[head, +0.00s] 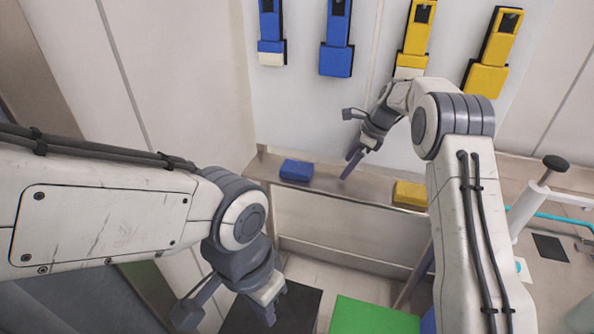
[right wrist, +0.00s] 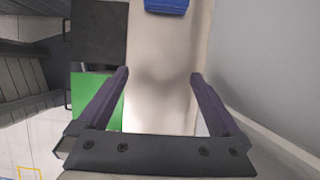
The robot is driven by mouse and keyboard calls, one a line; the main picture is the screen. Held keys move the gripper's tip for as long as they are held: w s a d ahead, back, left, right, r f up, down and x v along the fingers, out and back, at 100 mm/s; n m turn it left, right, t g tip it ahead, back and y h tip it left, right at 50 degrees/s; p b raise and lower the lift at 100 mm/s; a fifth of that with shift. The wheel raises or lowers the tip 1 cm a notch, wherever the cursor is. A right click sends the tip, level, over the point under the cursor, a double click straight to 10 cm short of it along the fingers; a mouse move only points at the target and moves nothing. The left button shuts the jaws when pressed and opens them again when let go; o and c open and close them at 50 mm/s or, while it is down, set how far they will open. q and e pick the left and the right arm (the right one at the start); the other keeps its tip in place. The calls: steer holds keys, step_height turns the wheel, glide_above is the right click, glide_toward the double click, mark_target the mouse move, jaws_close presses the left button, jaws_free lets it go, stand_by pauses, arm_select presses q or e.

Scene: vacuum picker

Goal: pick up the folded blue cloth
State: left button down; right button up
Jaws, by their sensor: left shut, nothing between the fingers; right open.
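The folded blue cloth (head: 296,170) lies on the narrow shelf (head: 330,184) against the wall in the head view. It also shows at the top edge of the right wrist view (right wrist: 166,5), partly cut off, beyond my fingertips. My right gripper (right wrist: 158,75) is open and empty above the shelf. In the head view my right gripper (head: 352,162) is to the right of the blue cloth and apart from it. My left gripper (head: 228,318) is shut and empty, low in the head view, in front of and below the shelf.
A folded yellow cloth (head: 410,194) lies further right on the shelf. Blue holders (head: 337,45) and yellow holders (head: 415,40) hang on the wall above. A green mat (head: 372,318) and a black mat (head: 285,310) are below. The shelf between the two cloths is bare.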

steer(key=p, duration=0.4)
glide_above(302, 167)
steer(key=s+d, duration=0.1)
steer(key=d, duration=0.2)
steer(key=shift+s, duration=0.1)
steer(key=shift+a, duration=0.45)
steer(key=p+x, duration=0.1)
steer(key=x, duration=0.4)
steer(key=c, duration=1.1)
steer(key=shift+c, duration=0.2)
steer(key=shift+r, duration=0.1)
